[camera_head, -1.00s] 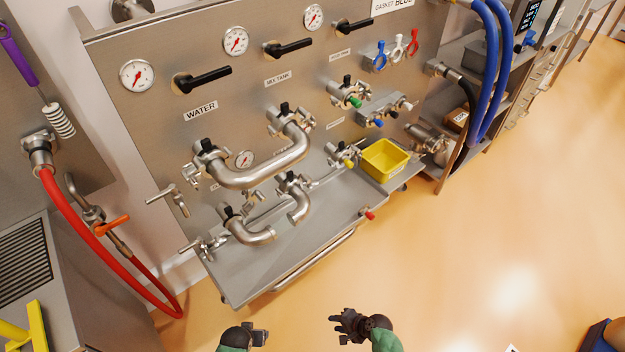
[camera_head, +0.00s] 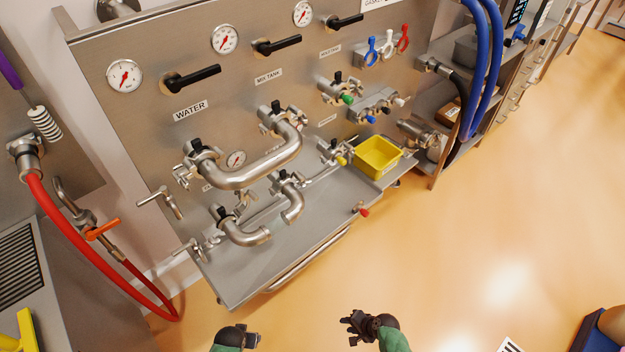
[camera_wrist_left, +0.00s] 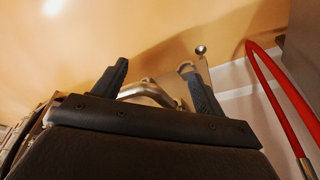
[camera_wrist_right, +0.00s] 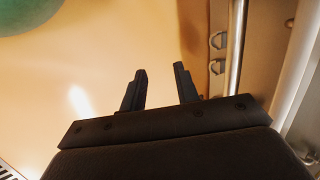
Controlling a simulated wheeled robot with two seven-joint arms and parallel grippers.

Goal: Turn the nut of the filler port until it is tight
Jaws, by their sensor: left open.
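I cannot tell which fitting is the filler port with its nut. Several steel ports with clamps and black knobs sit on the panel (camera_head: 235,115), some joined by a large bent pipe (camera_head: 245,178) and a smaller bend (camera_head: 245,234). A wide steel fitting (camera_head: 418,132) is at the panel's lower right. My left gripper (camera_head: 253,338) is low in the head view, away from the panel; its fingers stand wide apart and empty in the left wrist view (camera_wrist_left: 155,75). My right gripper (camera_head: 352,326) is beside it, its fingers apart and empty in the right wrist view (camera_wrist_right: 160,75).
A steel drip tray (camera_head: 240,285) juts out below the pipes. A yellow bin (camera_head: 378,157) stands at its right end. A red hose (camera_head: 75,245) loops at left and blue hoses (camera_head: 485,60) hang at right. The orange floor (camera_head: 450,250) is clear.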

